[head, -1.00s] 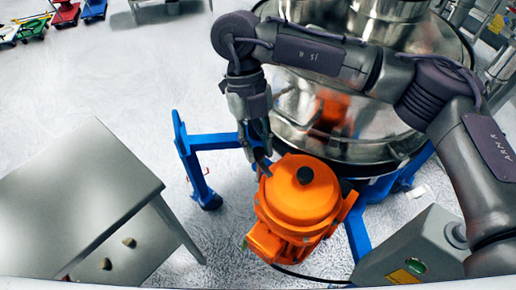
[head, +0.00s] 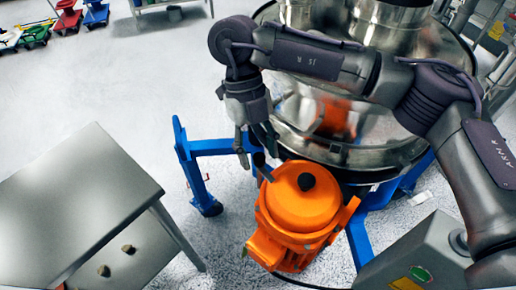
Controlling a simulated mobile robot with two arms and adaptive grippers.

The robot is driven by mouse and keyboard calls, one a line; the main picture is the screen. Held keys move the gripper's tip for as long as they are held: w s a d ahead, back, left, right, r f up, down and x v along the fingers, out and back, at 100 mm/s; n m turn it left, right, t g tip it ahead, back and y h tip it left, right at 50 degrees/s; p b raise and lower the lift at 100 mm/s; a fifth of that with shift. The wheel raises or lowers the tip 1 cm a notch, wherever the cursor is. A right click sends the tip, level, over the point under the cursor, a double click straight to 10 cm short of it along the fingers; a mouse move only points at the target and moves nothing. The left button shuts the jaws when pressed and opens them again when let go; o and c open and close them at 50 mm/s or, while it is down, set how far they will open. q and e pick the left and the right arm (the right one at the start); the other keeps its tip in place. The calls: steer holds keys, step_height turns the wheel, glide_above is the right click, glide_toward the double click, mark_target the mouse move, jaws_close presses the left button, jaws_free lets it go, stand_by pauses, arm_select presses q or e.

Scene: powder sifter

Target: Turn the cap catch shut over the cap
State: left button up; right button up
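The round orange cap (head: 300,205), with a black knob (head: 306,182) on top, sits on the orange motor housing (head: 283,251). A small dark piece at the cap's upper left edge (head: 264,172), which looks like the cap catch, lies just below my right gripper (head: 258,160). The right gripper points down with its fingers spread apart, one on each side of this dark piece. I cannot tell whether they touch it, nor whether the catch lies over the cap. My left gripper is out of view.
The large steel sifter drum (head: 350,140) stands behind the motor on a blue frame (head: 214,147). A grey cabinet (head: 85,200) is at the left, and a grey box (head: 415,250) is at lower right. Floor is free between cabinet and frame.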

steer(key=v, duration=1.2)
stand_by(0.3)
